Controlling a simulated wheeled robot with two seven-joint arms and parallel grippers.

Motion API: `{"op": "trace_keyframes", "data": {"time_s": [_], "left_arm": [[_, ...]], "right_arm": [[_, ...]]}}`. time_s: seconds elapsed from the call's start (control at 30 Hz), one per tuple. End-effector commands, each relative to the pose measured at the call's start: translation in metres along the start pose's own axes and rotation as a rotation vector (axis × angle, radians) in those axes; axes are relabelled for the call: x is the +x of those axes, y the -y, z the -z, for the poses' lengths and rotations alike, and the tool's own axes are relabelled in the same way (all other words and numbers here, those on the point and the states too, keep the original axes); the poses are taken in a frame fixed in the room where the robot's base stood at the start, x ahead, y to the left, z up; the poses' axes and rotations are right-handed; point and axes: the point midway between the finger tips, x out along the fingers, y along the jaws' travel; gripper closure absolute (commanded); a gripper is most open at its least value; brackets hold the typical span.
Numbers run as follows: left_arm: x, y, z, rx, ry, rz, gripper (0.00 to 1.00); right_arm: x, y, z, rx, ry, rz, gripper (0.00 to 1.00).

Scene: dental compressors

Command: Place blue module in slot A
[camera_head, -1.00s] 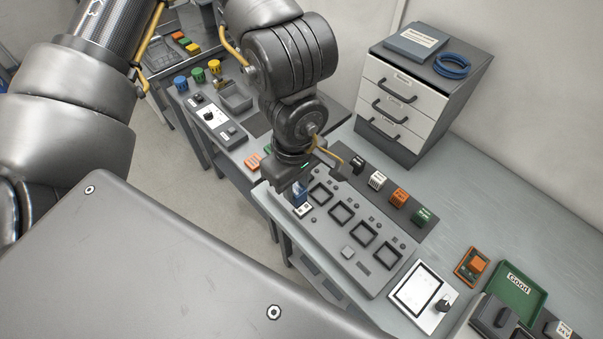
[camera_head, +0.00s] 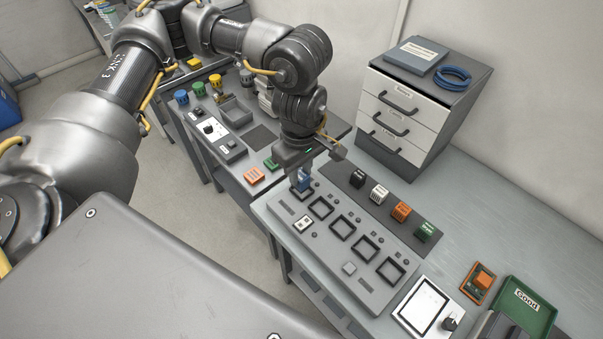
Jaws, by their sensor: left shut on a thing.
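The blue module (camera_head: 302,182) is held upright in my left gripper (camera_head: 304,169), whose jaws are shut on it. The module is at the far-left square slot of the grey slot board (camera_head: 283,223). The gripper and module partly hide that slot, and I cannot tell whether the module's base is inside it or just above it. Several black-framed square slots, such as this one (camera_head: 321,207), run in a row to the right and look empty. The slot letters are not readable. My right gripper is not in view.
Behind the board, black, white, orange and green modules (camera_head: 401,211) stand on a dark strip. A drawer cabinet (camera_head: 408,107) stands behind. A white panel with a knob (camera_head: 427,305) and a green "Good" tray (camera_head: 523,301) are at the right. A side bench (camera_head: 256,160) is at the left.

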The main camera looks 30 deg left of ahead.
Motion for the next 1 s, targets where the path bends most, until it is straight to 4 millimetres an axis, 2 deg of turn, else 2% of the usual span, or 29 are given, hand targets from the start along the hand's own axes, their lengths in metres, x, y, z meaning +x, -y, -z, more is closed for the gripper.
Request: {"op": "trace_keyframes", "data": {"time_s": [0.1,0.23,0.5,0.8,1.0], "left_arm": [[0.023,-0.011,0.011,-0.005,0.003,0.008,0.96],[0.039,-0.021,0.020,-0.002,0.001,0.005,0.96],[0.047,-0.026,0.025,0.002,0.001,0.003,0.96],[0.077,-0.028,0.027,0.001,0.002,0.005,0.96],[0.082,-0.029,0.027,0.003,0.000,0.002,0.96]], "right_arm": [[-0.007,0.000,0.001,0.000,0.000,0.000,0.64],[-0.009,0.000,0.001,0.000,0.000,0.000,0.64],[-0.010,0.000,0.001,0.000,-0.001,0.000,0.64],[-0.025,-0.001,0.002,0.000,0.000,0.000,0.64],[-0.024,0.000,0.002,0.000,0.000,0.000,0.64]]}}
